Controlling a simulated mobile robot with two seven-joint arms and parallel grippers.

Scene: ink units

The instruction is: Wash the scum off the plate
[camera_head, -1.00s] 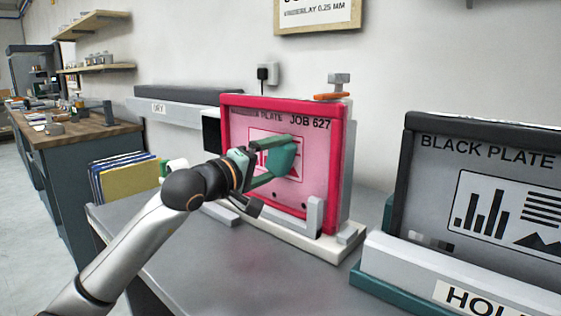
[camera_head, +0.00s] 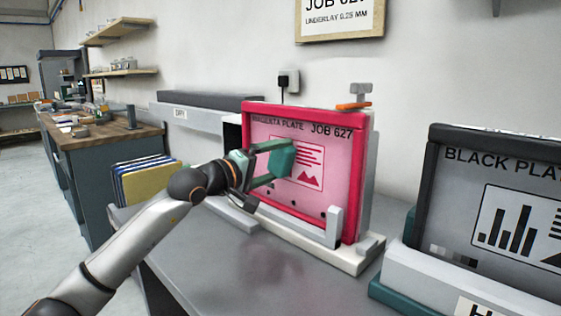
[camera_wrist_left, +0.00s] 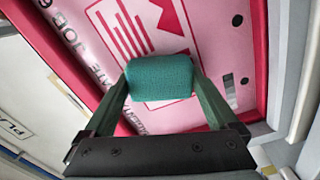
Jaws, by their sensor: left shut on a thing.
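The magenta plate (camera_head: 342,160), pink in a red frame and marked JOB 627, stands nearly upright in a pale holder (camera_head: 318,246) on the grey bench. It fills much of the left wrist view (camera_wrist_left: 215,35), with a few dark spots on it. My left gripper (camera_head: 272,163) is shut on a teal sponge (camera_head: 283,162), which also shows in the left wrist view (camera_wrist_left: 160,78). The sponge is in front of the plate's middle left, at or very near its face; I cannot tell if they touch. It hides part of the printed picture. My right gripper is not in view.
The black plate (camera_head: 478,165) stands at the right, behind a pale labelled block (camera_head: 440,262). Yellow and blue folders (camera_head: 148,182) stand left, behind my arm. An orange-based clamp (camera_head: 354,104) tops the plate's stand. The bench front (camera_head: 300,285) is clear.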

